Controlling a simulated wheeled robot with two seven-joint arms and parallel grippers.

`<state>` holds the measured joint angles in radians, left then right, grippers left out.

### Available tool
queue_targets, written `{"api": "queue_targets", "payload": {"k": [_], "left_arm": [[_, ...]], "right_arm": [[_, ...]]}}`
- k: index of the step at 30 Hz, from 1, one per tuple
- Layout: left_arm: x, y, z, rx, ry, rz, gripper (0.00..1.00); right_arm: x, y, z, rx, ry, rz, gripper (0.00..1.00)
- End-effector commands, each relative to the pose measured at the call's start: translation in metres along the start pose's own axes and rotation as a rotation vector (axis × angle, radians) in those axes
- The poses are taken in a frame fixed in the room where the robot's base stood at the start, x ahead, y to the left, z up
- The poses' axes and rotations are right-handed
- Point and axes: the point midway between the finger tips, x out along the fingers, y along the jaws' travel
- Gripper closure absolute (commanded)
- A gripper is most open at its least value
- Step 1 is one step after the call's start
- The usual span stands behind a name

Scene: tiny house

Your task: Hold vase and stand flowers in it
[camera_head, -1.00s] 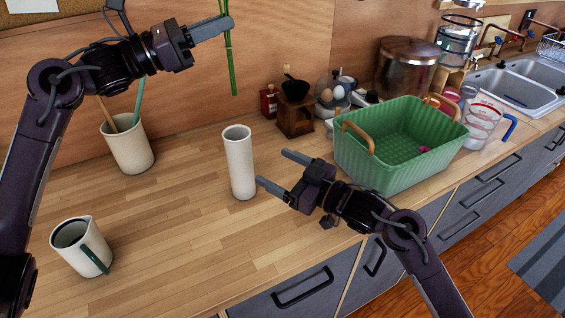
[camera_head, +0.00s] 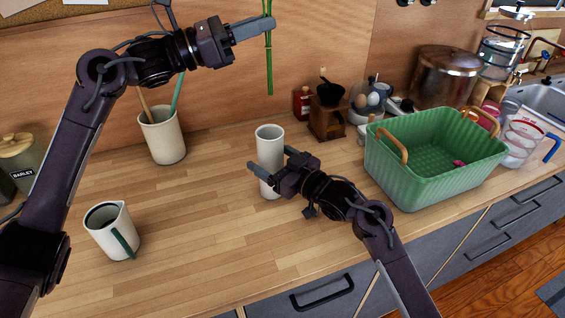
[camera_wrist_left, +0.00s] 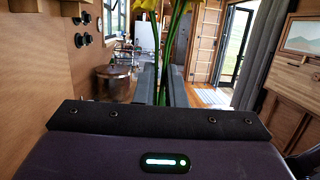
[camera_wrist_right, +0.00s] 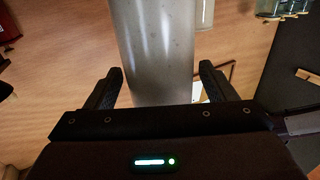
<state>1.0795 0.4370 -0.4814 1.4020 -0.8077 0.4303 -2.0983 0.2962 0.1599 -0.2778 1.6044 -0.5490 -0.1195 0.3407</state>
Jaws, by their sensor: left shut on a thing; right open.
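The vase (camera_head: 269,142) is a tall white cylinder standing upright on the wooden counter. My right gripper (camera_head: 269,160) is open, with one finger on each side of the vase; the right wrist view shows the vase (camera_wrist_right: 155,50) between the spread fingers (camera_wrist_right: 158,80). Whether they touch it I cannot tell. My left gripper (camera_head: 267,27) is shut on the green flower stems (camera_head: 269,65), held upright in the air above and behind the vase. Yellow blossoms show at the top of the left wrist view (camera_wrist_left: 180,8); the head view cuts them off.
A green basket (camera_head: 435,165) stands right of the vase. A coffee grinder (camera_head: 327,118) and red tin (camera_head: 302,102) stand behind. A utensil crock (camera_head: 163,140) and a white pitcher (camera_head: 112,232) stand left. The counter (camera_head: 195,205) between pitcher and vase is clear.

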Motion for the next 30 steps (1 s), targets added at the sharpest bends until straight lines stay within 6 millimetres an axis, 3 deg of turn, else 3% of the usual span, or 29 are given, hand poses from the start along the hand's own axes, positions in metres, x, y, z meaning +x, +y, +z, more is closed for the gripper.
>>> {"api": "queue_targets", "payload": {"k": [10, 23, 26, 30], "left_arm": [[0.000, 0.000, 0.000, 0.000, -0.001, 0.000, 1.00], [0.000, 0.000, 0.000, 0.000, 0.000, 0.000, 1.00], [-0.001, 0.000, -0.003, -0.001, 0.001, 0.001, 1.00], [-0.007, 0.001, -0.025, -0.004, 0.009, 0.005, 1.00]], "right_arm": [[0.003, 0.000, 0.000, 0.000, 0.000, 0.000, 0.24], [0.003, 0.000, 0.000, 0.000, 0.000, 0.000, 0.80], [0.003, 0.000, 0.000, 0.000, 0.000, 0.000, 0.80], [0.003, 0.000, 0.000, 0.000, -0.001, 0.000, 0.80]]}}
